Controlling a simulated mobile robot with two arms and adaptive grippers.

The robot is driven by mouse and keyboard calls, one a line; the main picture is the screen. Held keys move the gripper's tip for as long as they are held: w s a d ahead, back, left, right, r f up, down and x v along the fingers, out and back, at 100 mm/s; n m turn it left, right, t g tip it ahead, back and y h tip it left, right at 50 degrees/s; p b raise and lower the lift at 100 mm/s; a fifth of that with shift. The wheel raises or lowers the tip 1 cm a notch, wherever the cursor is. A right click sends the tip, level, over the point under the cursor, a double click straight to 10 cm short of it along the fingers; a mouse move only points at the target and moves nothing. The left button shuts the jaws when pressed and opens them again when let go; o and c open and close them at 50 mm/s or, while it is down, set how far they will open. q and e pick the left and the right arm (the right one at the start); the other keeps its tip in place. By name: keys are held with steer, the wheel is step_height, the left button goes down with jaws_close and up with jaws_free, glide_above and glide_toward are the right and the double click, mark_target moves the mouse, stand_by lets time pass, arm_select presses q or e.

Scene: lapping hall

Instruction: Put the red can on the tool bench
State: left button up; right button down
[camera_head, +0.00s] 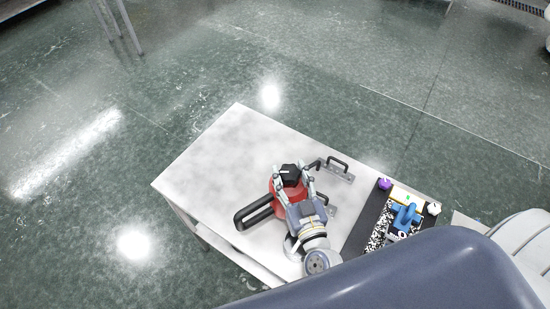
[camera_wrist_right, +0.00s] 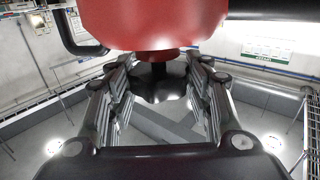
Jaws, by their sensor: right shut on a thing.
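The red can (camera_head: 278,205) has a black cap (camera_head: 291,171) and a thick black loop handle (camera_head: 250,215) on its left side. My right gripper (camera_head: 292,180) is shut on the can at its top, with its fingers on both sides of the capped neck. In the right wrist view the red can body (camera_wrist_right: 150,22) fills the top, and its narrow neck sits between the fingers (camera_wrist_right: 158,75). The can is over the white-topped bench (camera_head: 225,150); I cannot tell whether its base touches the top. My left gripper is not in view.
Metal plates with dark handles (camera_head: 337,163) lie on the bench just right of the can. The bench's left and far parts are clear.

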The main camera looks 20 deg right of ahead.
steer(key=w+d+f+b, duration=0.2)
steer(key=w+b, duration=0.1)
steer(key=w, duration=0.4)
steer(key=w+d+f+b, duration=0.2)
steer(key=w+b, duration=0.2)
steer(key=w, duration=0.3)
steer(key=shift+w+d+f+b, duration=0.15)
steer(key=shift+d+f+b, duration=0.15)
steer(key=shift+d, duration=0.1)
steer(key=shift+f, duration=0.15)
steer(key=c, duration=0.8)
jaws_free()
